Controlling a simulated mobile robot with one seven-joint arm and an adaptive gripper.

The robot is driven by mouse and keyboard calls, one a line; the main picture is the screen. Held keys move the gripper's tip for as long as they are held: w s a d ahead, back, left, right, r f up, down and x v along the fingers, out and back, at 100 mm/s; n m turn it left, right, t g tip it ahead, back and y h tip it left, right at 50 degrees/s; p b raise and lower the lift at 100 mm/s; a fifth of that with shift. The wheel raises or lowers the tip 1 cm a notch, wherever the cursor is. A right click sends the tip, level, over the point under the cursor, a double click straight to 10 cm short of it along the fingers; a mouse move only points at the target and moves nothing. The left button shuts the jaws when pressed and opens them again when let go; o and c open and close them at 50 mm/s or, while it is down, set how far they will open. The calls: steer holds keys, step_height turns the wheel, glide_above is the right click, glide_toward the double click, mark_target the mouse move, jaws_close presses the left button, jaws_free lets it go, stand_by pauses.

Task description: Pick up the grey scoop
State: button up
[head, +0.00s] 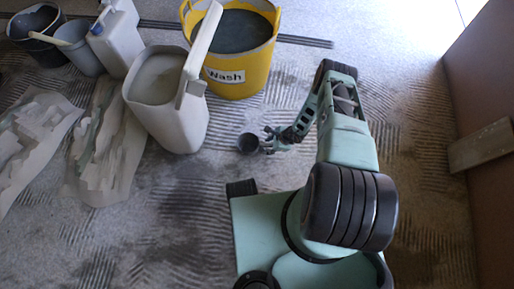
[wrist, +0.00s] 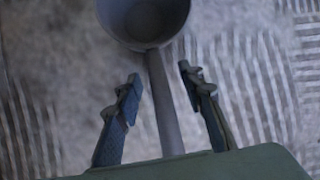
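The grey scoop shows in the wrist view, with its round bowl (wrist: 146,20) at the top and its straight handle running down between the fingers. My gripper (wrist: 158,82) is open, with one finger on each side of the handle and a gap on both sides. In the head view the scoop (head: 249,143) is a small dark cup just left of my gripper (head: 268,140). The lower end of the handle is hidden behind the gripper body in the wrist view. I cannot tell the height of the fingers relative to the handle.
A yellow bucket marked "Wash" (head: 240,75) and a white open container (head: 172,118) stand behind and left of the scoop. A white jug (head: 118,38) and buckets (head: 76,48) are farther left. Crumpled sheeting (head: 105,160) lies at left. A brown panel (head: 485,80) stands at right.

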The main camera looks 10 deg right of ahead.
jaws_close()
steer(key=shift+r, duration=0.1)
stand_by(0.4)
